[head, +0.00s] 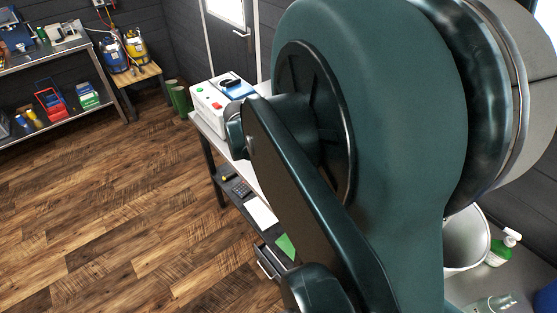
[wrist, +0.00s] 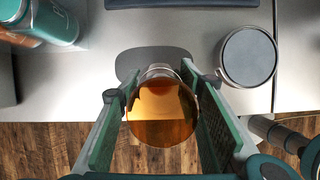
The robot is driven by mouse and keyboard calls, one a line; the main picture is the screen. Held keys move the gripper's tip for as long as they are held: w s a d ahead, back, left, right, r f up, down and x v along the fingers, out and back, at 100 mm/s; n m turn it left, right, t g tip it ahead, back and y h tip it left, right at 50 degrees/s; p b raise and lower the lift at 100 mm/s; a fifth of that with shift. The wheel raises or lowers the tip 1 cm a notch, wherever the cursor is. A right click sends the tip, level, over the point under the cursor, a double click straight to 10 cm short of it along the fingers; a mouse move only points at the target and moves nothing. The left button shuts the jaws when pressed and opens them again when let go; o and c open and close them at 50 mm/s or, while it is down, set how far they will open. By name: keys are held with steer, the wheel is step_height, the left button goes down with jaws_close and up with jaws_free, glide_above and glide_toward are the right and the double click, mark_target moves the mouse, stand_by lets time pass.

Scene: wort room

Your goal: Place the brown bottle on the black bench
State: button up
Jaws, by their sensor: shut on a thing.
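In the wrist view, my gripper (wrist: 162,118) is shut on the brown bottle (wrist: 160,113), an amber, see-through bottle seen end-on between the two green-sided fingers. The bottle shows over the front edge of a grey worktop (wrist: 112,85), with wood floor visible below that edge. A dark rounded patch, maybe a shadow, lies on the worktop behind the bottle. In the head view, my large dark green arm hides the gripper and the bottle. A dark-framed bench (head: 207,162) with a pale top stands partly behind the arm; I cannot tell if it is the black bench.
In the wrist view, a round grey-topped container (wrist: 248,57) stands right of the bottle and a teal container (wrist: 55,22) at upper left. In the head view, a white machine (head: 209,103) stands on the dark-framed bench. A white bucket (head: 463,243) and pump bottle (head: 503,247) are lower right.

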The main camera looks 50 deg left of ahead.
steer(key=shift+f, duration=0.15)
steer(key=o, duration=1)
steer(key=p+v, duration=0.3)
steer(key=v, duration=0.9)
